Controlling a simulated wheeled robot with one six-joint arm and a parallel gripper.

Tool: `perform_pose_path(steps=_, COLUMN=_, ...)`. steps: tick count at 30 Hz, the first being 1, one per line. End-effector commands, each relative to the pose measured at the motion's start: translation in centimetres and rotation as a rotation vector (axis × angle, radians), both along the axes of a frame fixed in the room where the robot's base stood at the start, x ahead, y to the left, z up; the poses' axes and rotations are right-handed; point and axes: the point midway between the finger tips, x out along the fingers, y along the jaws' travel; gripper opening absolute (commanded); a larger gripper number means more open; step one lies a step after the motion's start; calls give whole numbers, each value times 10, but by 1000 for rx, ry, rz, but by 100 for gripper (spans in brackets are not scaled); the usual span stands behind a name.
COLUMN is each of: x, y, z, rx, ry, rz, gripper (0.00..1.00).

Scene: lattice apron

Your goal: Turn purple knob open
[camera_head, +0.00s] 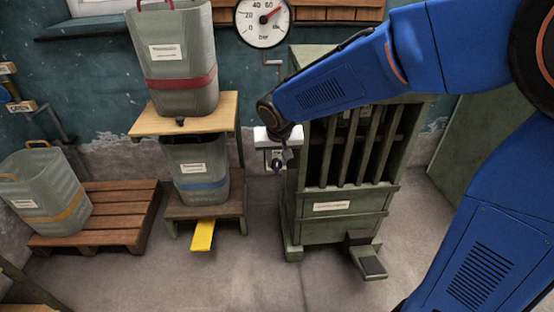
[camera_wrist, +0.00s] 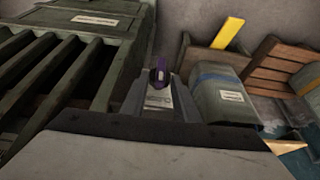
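The purple knob (camera_head: 277,165) sits in the gap just left of the green slatted cabinet, below the end of my blue arm. In the wrist view the purple knob (camera_wrist: 159,73) is near the middle, with a small pale label (camera_wrist: 158,97) below it. My gripper (camera_head: 278,154) is at the knob and partly covers it in the head view. In the wrist view two grey finger shapes of my gripper (camera_wrist: 159,90) appear on either side of the knob and label, apart from each other. Contact with the knob cannot be made out.
The green cabinet (camera_head: 340,222) stands close on the right, with a pedal (camera_head: 372,266) at its foot. A wooden stand (camera_head: 185,124) with grey bins is on the left, with a yellow board (camera_head: 203,235). A dial gauge (camera_head: 263,22) hangs above. The front floor is clear.

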Motion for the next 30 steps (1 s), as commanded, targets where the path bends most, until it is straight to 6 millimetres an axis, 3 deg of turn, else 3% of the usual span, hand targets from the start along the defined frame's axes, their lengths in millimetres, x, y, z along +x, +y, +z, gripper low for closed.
perform_pose_path(steps=1, x=0, y=0, z=0, rx=0, ry=0, rz=0, gripper=14)
perform_pose_path(steps=3, x=0, y=0, z=0, rx=0, ry=0, rz=0, gripper=0)
perform_pose_path(steps=20, x=-1, y=2, z=-3, rx=-33, ry=5, rz=2, gripper=0)
perform_pose_path(steps=30, x=-1, y=12, z=-6, rx=-245, ry=7, rz=6, gripper=0)
